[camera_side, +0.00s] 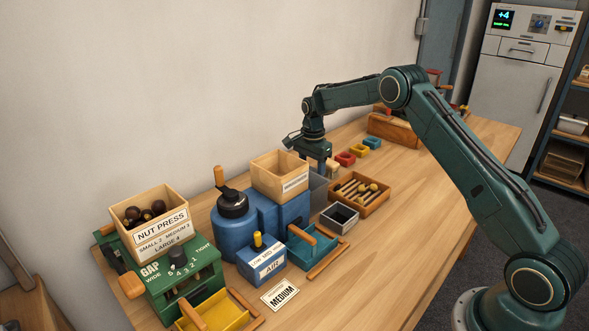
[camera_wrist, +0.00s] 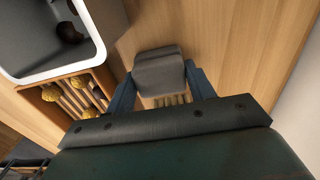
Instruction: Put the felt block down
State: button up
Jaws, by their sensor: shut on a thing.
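In the wrist view, my gripper (camera_wrist: 160,88) has its two blue fingers on either side of a grey felt block (camera_wrist: 159,66). It is shut on the block. Wood tabletop shows around the block, and pale strips show just below it; I cannot tell whether the block touches the table. In the side view, my gripper (camera_side: 322,162) points down over the far part of the table, near the wall. The block cannot be clearly made out there.
A wooden tray (camera_side: 373,206) of yellow-tipped tools lies nearby. A grey bin with a white rim (camera_wrist: 98,51) holds dark round things. Red, yellow and blue small trays (camera_side: 345,159) stand behind. A blue machine (camera_side: 232,228) and green nut press (camera_side: 157,283) fill the near left.

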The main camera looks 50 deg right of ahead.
aim_at(312, 170)
jog(key=o, duration=1.4)
jog(key=shift+f, duration=0.1)
jog(key=shift+c, duration=0.2)
notch_tip(312, 170, up, 12)
jog(key=shift+r, duration=0.2)
